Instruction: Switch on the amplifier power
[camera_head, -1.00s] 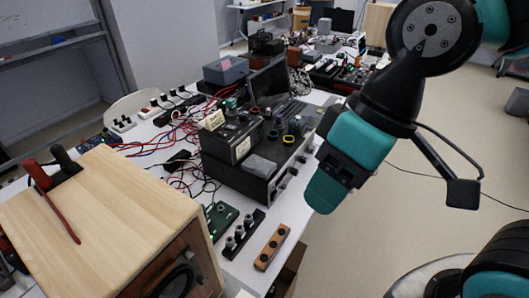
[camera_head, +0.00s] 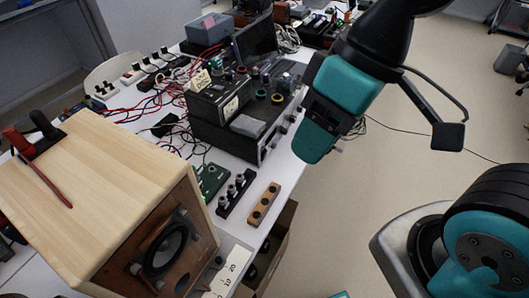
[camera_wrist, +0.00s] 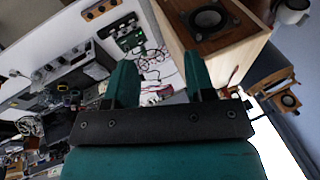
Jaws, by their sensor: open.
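The likely amplifier is a black box (camera_head: 216,139) with knobs along its right-facing front panel, on the white table in the head view. A smaller black unit (camera_head: 219,97) and a grey lump (camera_head: 247,125) rest on top of it. I cannot make out a power switch. My gripper (camera_head: 308,156) hangs to the right of the front panel, apart from it, past the table edge. In the wrist view its two teal fingers (camera_wrist: 160,80) are spread apart with nothing between them. Beyond them show cables and part of the table.
A wooden speaker cabinet (camera_head: 95,190) fills the lower left. In front of the black box lie a green board (camera_head: 209,181), a black knob strip (camera_head: 235,196) and a wooden strip (camera_head: 264,205). A laptop (camera_head: 256,43) stands behind.

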